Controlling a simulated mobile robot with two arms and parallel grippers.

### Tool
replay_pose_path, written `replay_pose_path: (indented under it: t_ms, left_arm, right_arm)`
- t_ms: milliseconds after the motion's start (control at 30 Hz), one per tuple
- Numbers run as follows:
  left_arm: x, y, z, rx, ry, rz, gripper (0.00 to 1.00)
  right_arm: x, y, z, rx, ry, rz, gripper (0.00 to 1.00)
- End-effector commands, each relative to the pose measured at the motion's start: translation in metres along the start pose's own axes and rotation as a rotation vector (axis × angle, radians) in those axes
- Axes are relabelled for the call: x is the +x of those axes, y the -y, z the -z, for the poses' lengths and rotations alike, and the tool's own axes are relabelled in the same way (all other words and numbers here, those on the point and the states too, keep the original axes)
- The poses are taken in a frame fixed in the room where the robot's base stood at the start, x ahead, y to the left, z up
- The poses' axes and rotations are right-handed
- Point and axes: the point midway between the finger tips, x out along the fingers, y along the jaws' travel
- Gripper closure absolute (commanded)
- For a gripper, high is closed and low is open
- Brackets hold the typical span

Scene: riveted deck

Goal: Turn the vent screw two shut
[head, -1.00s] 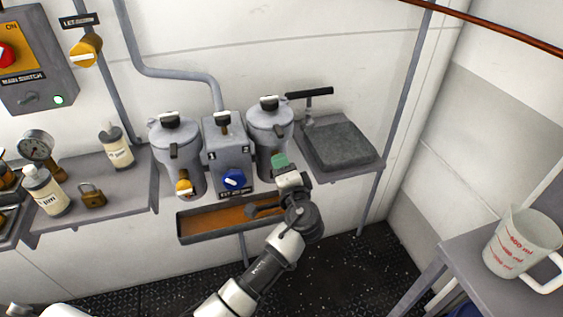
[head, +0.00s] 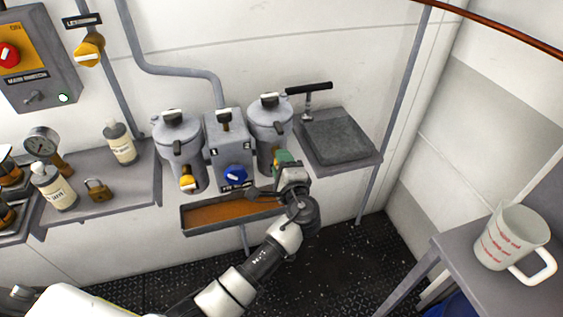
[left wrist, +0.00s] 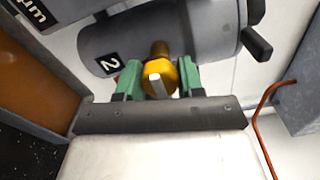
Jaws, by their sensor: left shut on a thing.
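Vent screw two is a yellow knob with a pale bar on its face (left wrist: 160,80). It sits on the grey canister marked 2, which shows in the left wrist view (left wrist: 130,45) and at the right of the pair in the head view (head: 268,122). My left gripper (head: 285,158) is in front of this canister, and its green fingertips (left wrist: 159,76) are shut on the knob from both sides. In the head view the gripper hides the knob. My right gripper is not in view.
The other canister (head: 180,150) has its own yellow screw (head: 187,182). A grey box with a blue knob (head: 235,175) stands between the canisters. A brown-bottomed tray (head: 225,215) lies below, close to my left arm.

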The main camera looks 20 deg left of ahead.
Motion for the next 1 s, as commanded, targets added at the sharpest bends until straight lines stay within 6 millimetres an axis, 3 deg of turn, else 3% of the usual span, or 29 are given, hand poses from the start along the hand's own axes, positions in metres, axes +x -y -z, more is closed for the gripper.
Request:
replay_pose_path:
  t_ms: [200,233,400,733,1000]
  left_arm:
    - [0.0,0.0,0.001,0.003,-0.002,0.0,0.86]
    - [0.0,0.0,0.001,0.003,-0.002,0.0,0.61]
    - [0.0,0.0,0.0,0.002,-0.001,0.0,0.37]
    - [-0.005,-0.001,0.001,0.001,-0.001,-0.001,0.37]
    - [-0.052,-0.003,0.001,-0.001,-0.004,-0.003,0.37]
  right_arm:
    - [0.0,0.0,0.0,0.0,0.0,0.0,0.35]
    - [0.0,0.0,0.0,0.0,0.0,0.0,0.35]
    - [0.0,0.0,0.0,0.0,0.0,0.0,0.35]
    - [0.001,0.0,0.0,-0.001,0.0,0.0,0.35]
    - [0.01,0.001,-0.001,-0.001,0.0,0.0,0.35]
